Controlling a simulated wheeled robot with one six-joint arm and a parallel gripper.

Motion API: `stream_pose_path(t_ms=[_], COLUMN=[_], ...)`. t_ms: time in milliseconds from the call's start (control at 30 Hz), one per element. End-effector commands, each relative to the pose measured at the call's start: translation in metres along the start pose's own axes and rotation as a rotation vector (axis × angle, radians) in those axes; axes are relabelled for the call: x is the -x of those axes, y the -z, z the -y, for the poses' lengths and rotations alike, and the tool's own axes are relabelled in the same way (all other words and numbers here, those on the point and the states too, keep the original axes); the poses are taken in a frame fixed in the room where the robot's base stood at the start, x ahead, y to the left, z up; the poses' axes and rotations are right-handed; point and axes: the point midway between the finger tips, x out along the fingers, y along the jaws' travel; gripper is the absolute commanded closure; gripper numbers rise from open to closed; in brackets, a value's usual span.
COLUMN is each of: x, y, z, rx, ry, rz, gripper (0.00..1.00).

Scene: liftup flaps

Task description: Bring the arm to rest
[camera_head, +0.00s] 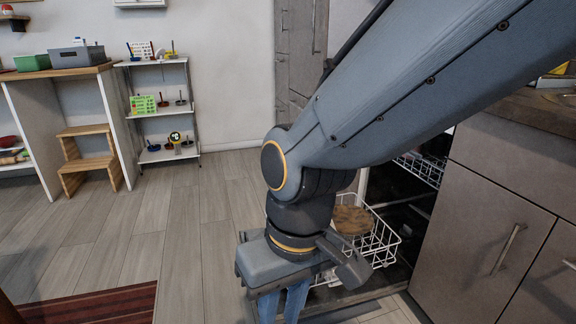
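My arm reaches from the upper right across the middle of the head view, bent down at its wrist. My gripper (285,302) hangs at the bottom centre and points down. Its bluish fingers run towards the lower picture edge, and I cannot tell whether they are apart or together. No held thing can be made out. Behind the gripper stands an open dishwasher with a white wire rack (384,246) out. A round brown, wood-like item (352,220) sits in the rack. My wrist hides part of the rack.
Grey cabinets (476,230) under a counter (540,108) stand close on the right. A white shelf (160,112), a wooden step stool (90,160) and a desk (60,72) are at the back left. The wooden floor (190,250) on the left is clear, with a dark red rug (95,306) in front.

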Motion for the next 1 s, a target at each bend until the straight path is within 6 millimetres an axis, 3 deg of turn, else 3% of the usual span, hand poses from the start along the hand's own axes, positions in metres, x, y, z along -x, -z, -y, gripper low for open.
stream_pose_path(t_ms=[933,1000], x=[0.0,0.0073], y=[0.0003,-0.0003], z=[-0.0002,-0.0022], rx=[-0.001,-0.011], ry=[0.0,-0.003], rz=[-0.001,0.0], gripper=[0.76,0.76])
